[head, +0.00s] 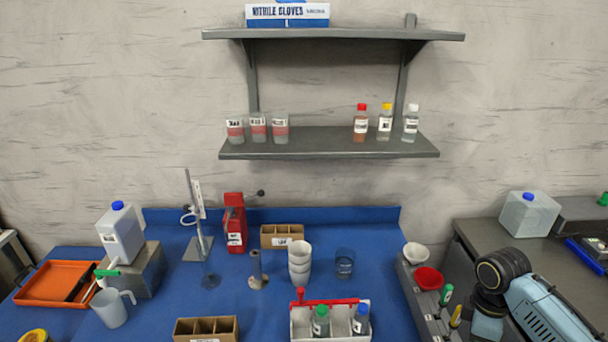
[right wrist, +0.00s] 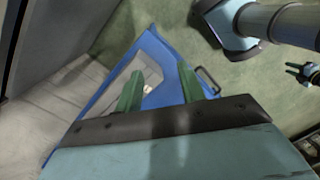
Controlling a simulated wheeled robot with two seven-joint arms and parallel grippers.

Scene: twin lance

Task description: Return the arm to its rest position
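My right arm (head: 535,300) comes in at the lower right of the head view, beside the right-hand bench; its gripper is outside that view. In the right wrist view my right gripper (right wrist: 158,88) shows two green fingers set well apart, with nothing between them. It hangs over the floor area, above a blue-edged object (right wrist: 150,55) with a pale inside. What seems to be my left gripper (right wrist: 297,70), dark with green tips, is small at the right edge of the right wrist view. My left arm does not show in the head view.
The blue bench (head: 385,240) carries a bottle rack (head: 335,335), stacked white cups (head: 299,262), a red device (head: 235,225) and an orange tray (head: 30,290). A caddy with a red bowl (head: 428,279) stands close left of my right arm. A wall shelf (head: 330,150) holds several bottles.

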